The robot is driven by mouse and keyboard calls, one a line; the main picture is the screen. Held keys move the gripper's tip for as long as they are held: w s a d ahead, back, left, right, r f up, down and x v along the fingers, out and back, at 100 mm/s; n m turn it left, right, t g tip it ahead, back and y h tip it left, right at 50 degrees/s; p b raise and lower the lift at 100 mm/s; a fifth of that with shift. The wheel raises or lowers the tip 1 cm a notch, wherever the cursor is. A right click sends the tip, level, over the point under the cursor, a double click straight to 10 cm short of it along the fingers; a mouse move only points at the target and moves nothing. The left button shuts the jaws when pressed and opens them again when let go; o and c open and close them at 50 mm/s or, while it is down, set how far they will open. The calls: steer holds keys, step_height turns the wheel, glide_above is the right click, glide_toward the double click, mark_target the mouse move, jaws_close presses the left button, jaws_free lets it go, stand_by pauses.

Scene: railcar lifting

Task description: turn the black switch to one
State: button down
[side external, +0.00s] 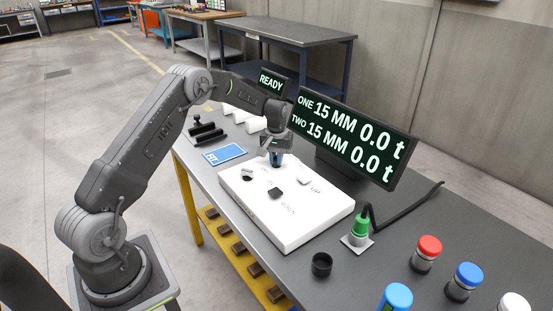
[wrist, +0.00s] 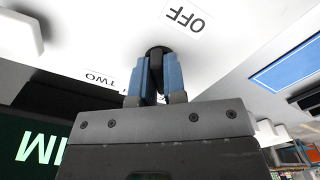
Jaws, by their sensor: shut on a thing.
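The white control box (side external: 300,222) lies on the grey table. My gripper (side external: 276,160) points down at the box's far part, with blue fingers. In the wrist view my gripper (wrist: 154,80) is shut on the black switch (wrist: 157,52), a dark rounded knob between the fingertips. An OFF label (wrist: 186,15) lies beside the switch and a TWO label (wrist: 100,78) on its other side. The fingers hide much of the switch, and I cannot tell its setting. In the side view the switch is hidden by the fingers.
Two black controls (side external: 276,193) (side external: 247,175) and a white block (side external: 304,181) sit on the box. A display (side external: 350,138) stands behind, reading 15 MM and 0.0 t for ONE and TWO; a smaller one (side external: 272,80) reads READY.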

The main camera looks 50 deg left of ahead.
steer(key=shift+n, duration=0.5)
steer(key=c, duration=1.2)
jaws_free()
step_height(320, 180, up, 14)
steer(key=shift+f, duration=0.1)
